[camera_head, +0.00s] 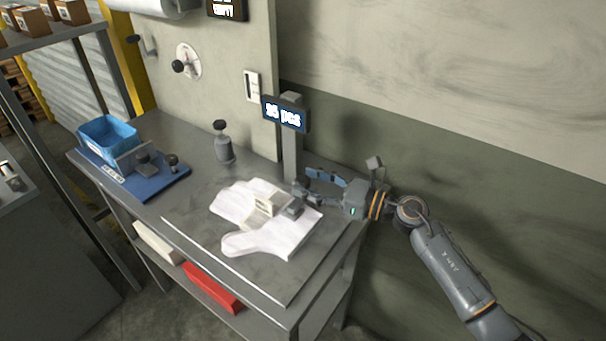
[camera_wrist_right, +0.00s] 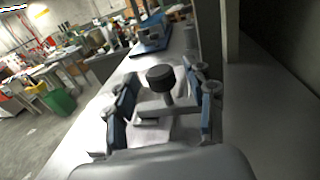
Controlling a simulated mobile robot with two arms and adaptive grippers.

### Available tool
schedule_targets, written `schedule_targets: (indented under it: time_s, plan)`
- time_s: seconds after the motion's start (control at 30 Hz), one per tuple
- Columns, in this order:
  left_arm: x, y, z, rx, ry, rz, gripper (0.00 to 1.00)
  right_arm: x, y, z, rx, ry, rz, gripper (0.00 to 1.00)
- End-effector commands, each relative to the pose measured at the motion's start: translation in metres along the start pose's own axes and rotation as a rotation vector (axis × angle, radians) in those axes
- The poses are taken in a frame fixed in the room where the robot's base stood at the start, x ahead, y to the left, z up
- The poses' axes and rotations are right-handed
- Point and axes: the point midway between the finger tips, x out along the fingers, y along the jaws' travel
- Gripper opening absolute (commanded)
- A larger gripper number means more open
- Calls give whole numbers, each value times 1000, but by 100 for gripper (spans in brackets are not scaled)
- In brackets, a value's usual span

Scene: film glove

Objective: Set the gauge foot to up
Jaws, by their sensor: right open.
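A white glove (camera_head: 245,243) lies flat on the grey table, with a pale block (camera_head: 266,203) and a small grey block (camera_head: 292,209) on it. I cannot tell for certain which part is the gauge foot. My right gripper (camera_head: 312,189) is open at the table's right end, just beside the grey block, below the display. In the right wrist view, a black knob (camera_wrist_right: 160,77) on a short stem above a grey block (camera_wrist_right: 165,113) shows between the spread fingers (camera_wrist_right: 163,90). No contact is clear. My left gripper is out of view.
A display post (camera_head: 291,160) reading "25 pcs" stands close behind my right gripper. A grey cylinder with a black knob (camera_head: 223,147) stands farther back. A blue bin (camera_head: 107,135) and blue base (camera_head: 140,182) occupy the left end. The table's front right is clear.

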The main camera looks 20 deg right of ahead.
Motion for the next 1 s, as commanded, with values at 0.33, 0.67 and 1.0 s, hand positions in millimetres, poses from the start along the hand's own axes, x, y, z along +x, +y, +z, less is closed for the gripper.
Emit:
schedule_targets:
  time_s: [0.33, 0.67, 1.0]
  plan:
    - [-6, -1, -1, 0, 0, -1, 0, 20, 0, -1, 0, 1, 0, 54]
    - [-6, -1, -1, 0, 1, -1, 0, 20, 0, -1, 0, 0, 0, 22]
    - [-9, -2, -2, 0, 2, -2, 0, 21, 1, 2, 0, 0, 1, 0]
